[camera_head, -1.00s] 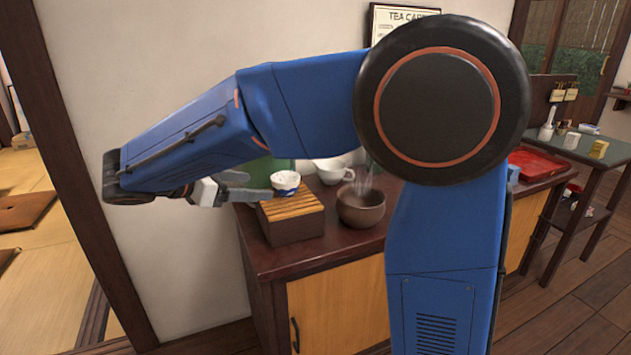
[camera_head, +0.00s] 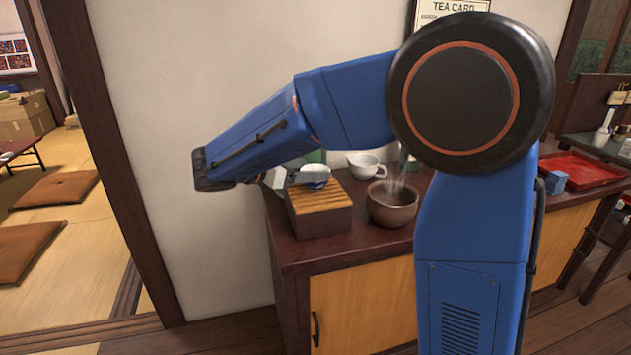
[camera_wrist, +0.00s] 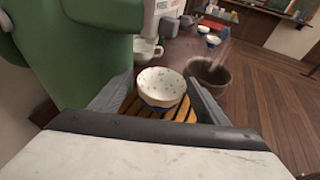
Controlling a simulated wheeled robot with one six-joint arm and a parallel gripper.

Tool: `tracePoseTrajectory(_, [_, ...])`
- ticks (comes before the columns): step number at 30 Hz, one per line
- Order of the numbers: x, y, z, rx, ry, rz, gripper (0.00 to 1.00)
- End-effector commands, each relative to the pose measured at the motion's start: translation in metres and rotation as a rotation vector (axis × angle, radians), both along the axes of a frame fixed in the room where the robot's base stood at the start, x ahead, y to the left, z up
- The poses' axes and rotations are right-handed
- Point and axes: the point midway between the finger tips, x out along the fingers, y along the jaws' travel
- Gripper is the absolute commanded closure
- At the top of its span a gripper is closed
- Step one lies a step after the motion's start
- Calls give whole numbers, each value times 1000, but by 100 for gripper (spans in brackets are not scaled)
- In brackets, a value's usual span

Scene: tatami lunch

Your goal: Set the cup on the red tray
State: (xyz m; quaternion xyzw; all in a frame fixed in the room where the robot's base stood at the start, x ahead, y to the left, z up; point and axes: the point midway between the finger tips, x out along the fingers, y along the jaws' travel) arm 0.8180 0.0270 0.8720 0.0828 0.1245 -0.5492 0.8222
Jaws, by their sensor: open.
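A small white cup with a blue lower part (camera_head: 318,171) stands on a slatted wooden box (camera_head: 318,218) at the counter's left end. In the wrist view the cup (camera_wrist: 160,84) shows its patterned white inside and lies between my open fingers. My gripper (camera_head: 310,178) reaches in from the left at cup height, and a finger hides part of the cup in the head view. In the wrist view my gripper (camera_wrist: 160,78) has a finger on each side of the cup; contact cannot be told. The red tray (camera_head: 582,170) lies far right on the counter, partly behind my arm.
A white handled cup (camera_head: 366,165) is behind. A large green object (camera_wrist: 80,65) is close to my gripper's left.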

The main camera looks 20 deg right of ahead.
Motion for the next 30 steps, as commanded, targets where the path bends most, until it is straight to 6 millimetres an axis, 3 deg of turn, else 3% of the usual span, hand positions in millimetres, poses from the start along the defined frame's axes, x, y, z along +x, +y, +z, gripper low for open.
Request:
tracePoseTrajectory(10, [6, -18, -7, 0, 0, -1, 31])
tracePoseTrajectory(19, [17, -52, -20, 0, 0, -2, 31])
tracePoseTrajectory(27, [19, -56, -22, 0, -1, 0, 31])
tracePoseTrajectory(30, [19, -56, -22, 0, -1, 0, 53])
